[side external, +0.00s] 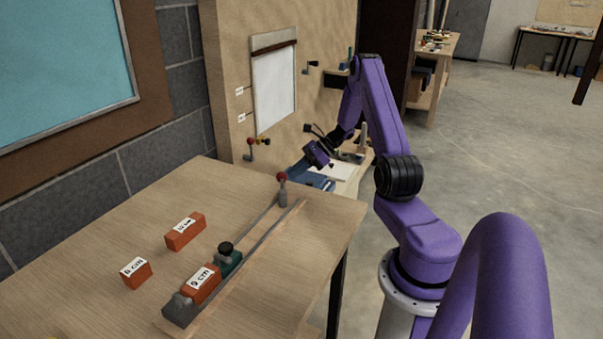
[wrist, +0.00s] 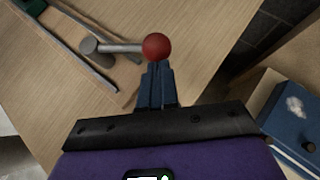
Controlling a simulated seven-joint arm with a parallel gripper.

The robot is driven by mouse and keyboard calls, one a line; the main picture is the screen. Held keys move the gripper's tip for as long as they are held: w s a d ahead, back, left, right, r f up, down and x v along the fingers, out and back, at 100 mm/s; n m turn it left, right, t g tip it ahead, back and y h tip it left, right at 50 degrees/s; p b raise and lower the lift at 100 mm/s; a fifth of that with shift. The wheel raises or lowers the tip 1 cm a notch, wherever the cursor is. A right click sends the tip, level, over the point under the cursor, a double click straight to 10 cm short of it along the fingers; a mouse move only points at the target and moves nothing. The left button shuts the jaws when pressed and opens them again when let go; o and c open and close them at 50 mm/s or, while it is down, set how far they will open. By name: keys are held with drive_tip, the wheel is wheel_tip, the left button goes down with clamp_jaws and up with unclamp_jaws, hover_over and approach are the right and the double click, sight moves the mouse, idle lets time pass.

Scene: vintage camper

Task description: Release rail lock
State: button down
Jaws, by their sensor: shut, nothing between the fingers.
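The rail lock is a grey post (side external: 283,199) with a lever that ends in a red knob (side external: 282,176), at the far end of the rail (side external: 262,240). In the wrist view the red knob (wrist: 156,46) lies just beyond my fingertips, with the grey post (wrist: 88,46) to its left. My gripper (wrist: 157,66) is shut and empty. Its tips look very close to the knob, but I cannot tell whether they touch. In the side view my purple gripper (side external: 317,153) is above and behind the lock, and its fingertips are not clear.
A green carriage with a black knob (side external: 226,248) and a labelled orange block (side external: 203,283) sit on the near part of the rail. Two more orange blocks (side external: 185,231) (side external: 136,272) lie left on the table. A blue box (wrist: 295,120) stands right in the wrist view.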

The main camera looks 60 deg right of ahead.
drive_tip(key=w+n+g+y, duration=0.1)
drive_tip(key=n, duration=0.1)
drive_tip(key=w+a+n+g, duration=0.1)
drive_tip(key=w+g, duration=0.1)
drive_tip(key=w+a+n+g+y, duration=0.1)
drive_tip(key=w+n, duration=0.1)
drive_tip(key=shift+w+n+y, duration=0.1)
drive_tip(key=shift+n+y, duration=0.2)
drive_tip(key=shift+w+a+n+g, duration=0.65)
drive_tip(key=shift+w+n+g, duration=0.1)
drive_tip(key=shift+n+g, duration=0.3)
drive_tip(key=shift+w+a, duration=0.5)
drive_tip(key=shift+a, duration=0.2)
drive_tip(key=shift+w+a, duration=0.5)
drive_tip(key=shift+a, duration=0.15)
drive_tip(key=shift+w+a, duration=0.15)
drive_tip(key=shift+a, duration=0.2)
drive_tip(key=shift+w+a+y, duration=0.1)
drive_tip(key=shift+a+y, duration=0.2)
drive_tip(key=v, duration=1.2)
drive_tip(key=shift+d, duration=0.45)
drive_tip(key=shift+r, duration=0.1)
